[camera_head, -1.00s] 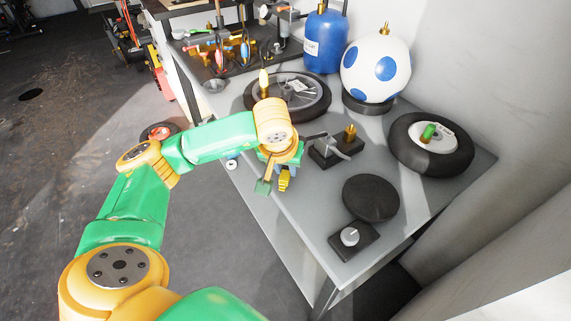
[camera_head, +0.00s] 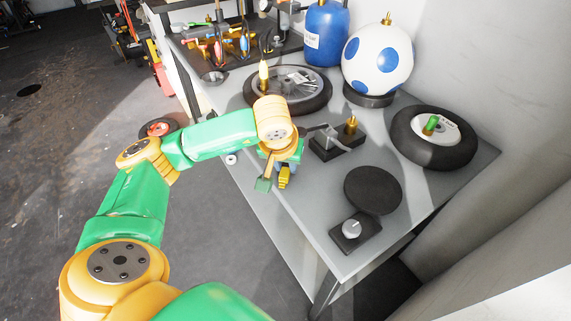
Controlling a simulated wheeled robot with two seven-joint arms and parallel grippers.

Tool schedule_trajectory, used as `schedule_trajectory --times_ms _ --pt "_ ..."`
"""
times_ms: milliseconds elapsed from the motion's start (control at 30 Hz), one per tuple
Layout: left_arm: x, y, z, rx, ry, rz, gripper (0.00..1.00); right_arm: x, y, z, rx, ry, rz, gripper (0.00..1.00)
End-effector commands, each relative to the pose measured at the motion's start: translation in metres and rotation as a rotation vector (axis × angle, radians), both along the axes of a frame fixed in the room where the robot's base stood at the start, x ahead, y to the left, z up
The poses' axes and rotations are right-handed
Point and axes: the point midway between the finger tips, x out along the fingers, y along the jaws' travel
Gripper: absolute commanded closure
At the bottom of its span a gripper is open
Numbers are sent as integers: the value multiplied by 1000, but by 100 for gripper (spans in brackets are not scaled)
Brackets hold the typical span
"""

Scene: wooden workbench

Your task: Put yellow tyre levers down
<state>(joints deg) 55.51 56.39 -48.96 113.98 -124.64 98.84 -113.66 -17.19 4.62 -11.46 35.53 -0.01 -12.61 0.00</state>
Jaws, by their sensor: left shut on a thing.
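My left gripper (camera_head: 275,181) is over the left front edge of the grey workbench (camera_head: 333,239), pointing down. It is shut on the yellow tyre levers (camera_head: 285,174), which show as a small yellow piece beside the green finger. Much of the levers is hidden by the gripper and wrist. I cannot tell whether they touch the bench top. My right gripper is out of view.
Right of the gripper are a black clamp block (camera_head: 337,143), a black round disc (camera_head: 373,190) and a dial box (camera_head: 352,231). Behind are a wheel (camera_head: 318,99), a spotted ball (camera_head: 378,62), a blue canister (camera_head: 325,35) and a tyre (camera_head: 434,138). Bare bench lies before the disc.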

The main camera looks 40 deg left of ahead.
Motion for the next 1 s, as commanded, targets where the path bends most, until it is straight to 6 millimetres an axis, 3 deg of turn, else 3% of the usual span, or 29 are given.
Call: schedule_trajectory --times_ms 33,67,167,467,800,1000 --pt "0 0 -2 0 0 0 100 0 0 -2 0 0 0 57" --pt "0 0 -1 0 0 0 63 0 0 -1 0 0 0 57" --pt "0 0 -1 0 0 0 36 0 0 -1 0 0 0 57" --pt "0 0 1 0 -1 0 36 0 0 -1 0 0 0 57" --pt "-22 -10 59 0 -4 -1 36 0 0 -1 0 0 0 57" --pt "-26 -10 65 1 0 0 36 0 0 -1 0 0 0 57"
